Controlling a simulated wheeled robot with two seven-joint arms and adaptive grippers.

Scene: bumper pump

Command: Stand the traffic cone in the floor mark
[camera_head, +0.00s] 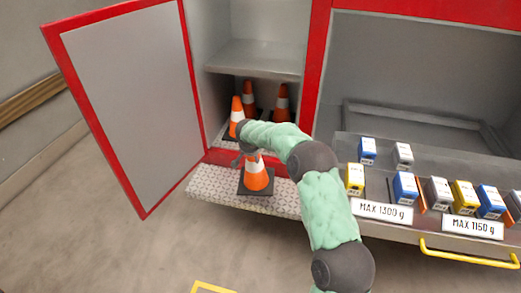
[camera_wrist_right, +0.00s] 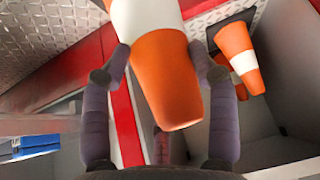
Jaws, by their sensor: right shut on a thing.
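An orange and white traffic cone (camera_head: 257,179) with a dark square base is upright at the diamond-plate step in front of the open cabinet. My right gripper (camera_head: 250,150) is shut on its upper part from above. In the right wrist view the same cone (camera_wrist_right: 170,80) sits between the fingers of the right gripper (camera_wrist_right: 157,72), its orange tip towards me. I cannot tell whether its base touches the step. A yellow floor mark (camera_head: 212,288) shows only partly at the bottom edge of the head view. My left gripper is not in view.
Several other cones (camera_head: 237,117) stand inside the cabinet; one (camera_wrist_right: 239,57) shows beside the right finger. The open red-edged door (camera_head: 135,95) is at left. A shelf of small boxes (camera_head: 405,187) and a yellow handle (camera_head: 470,258) are at right. Floor at lower left is clear.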

